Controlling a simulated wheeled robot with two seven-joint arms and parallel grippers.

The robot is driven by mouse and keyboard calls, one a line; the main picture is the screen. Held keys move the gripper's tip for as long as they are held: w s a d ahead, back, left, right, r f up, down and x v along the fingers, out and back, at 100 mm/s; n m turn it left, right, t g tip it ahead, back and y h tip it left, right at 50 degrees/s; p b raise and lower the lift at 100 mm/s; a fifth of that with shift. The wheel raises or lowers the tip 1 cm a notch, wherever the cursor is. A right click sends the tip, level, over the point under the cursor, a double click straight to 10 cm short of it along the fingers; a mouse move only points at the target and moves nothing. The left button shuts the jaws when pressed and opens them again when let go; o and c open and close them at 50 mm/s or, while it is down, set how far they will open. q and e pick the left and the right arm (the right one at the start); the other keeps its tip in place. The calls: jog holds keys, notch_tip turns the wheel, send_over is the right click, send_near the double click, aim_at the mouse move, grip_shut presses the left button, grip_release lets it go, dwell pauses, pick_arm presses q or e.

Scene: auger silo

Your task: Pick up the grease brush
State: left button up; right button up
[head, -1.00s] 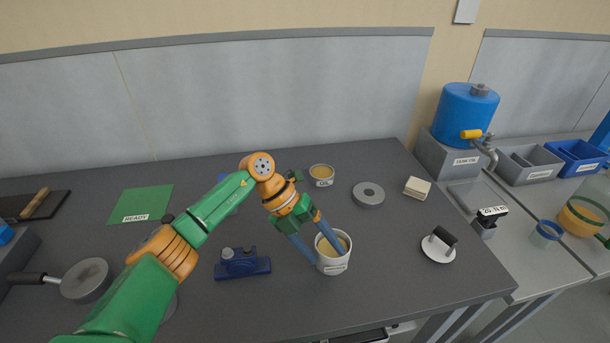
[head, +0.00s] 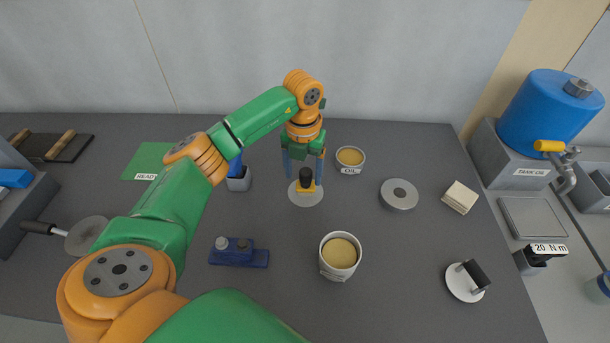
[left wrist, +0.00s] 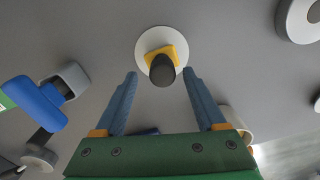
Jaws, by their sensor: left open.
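A dark upright handle on a yellow base, apparently the grease brush (head: 305,189), stands on a round pale disc (head: 305,202) in the middle of the table. In the left wrist view the brush (left wrist: 162,70) is seen from above, with the disc (left wrist: 150,37) behind it. My left gripper (head: 304,172) points down over it, open. In the left wrist view its fingertips (left wrist: 160,74) lie on either side of the dark handle, with gaps on both sides. The bristles cannot be made out. My right gripper is not in view.
A blue-handled thing in a grey holder (head: 238,183) stands left of the gripper. An oil tin (head: 350,158) is close on the right. A white tub of yellow grease (head: 339,262) and a blue fixture (head: 239,256) stand nearer. A grey ring (head: 399,194) lies right.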

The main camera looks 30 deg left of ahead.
aim_at(309, 189)
pick_arm(q)
jog(key=shift+w+f, duration=0.4)
jog(key=shift+w, duration=0.1)
jog(key=shift+c, duration=0.8)
jog(key=shift+s+d+r, duration=0.1)
jog(key=shift+s+r, duration=0.05)
jog(key=shift+s, duration=0.1)
grip_shut()
jog(key=shift+w, duration=0.1)
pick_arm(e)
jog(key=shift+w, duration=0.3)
pick_arm(q)
jog(key=shift+w+r+b, duration=0.1)
jog(key=shift+r+b, duration=0.3)
jog(key=shift+b, duration=0.1)
jog(key=r, duration=0.1)
jog(key=d+r+b, duration=0.1)
jog(key=r, duration=0.1)
jog(key=shift+s+d+r, duration=0.2)
jog(key=shift+s+r, duration=0.15)
jog(key=shift+r, duration=0.05)
jog(key=s+d+r, duration=0.5)
jog(key=d+r, duration=0.3)
jog(key=d, duration=0.3)
jog(key=shift+d+r, duration=0.15)
jog(key=shift+d, duration=0.1)
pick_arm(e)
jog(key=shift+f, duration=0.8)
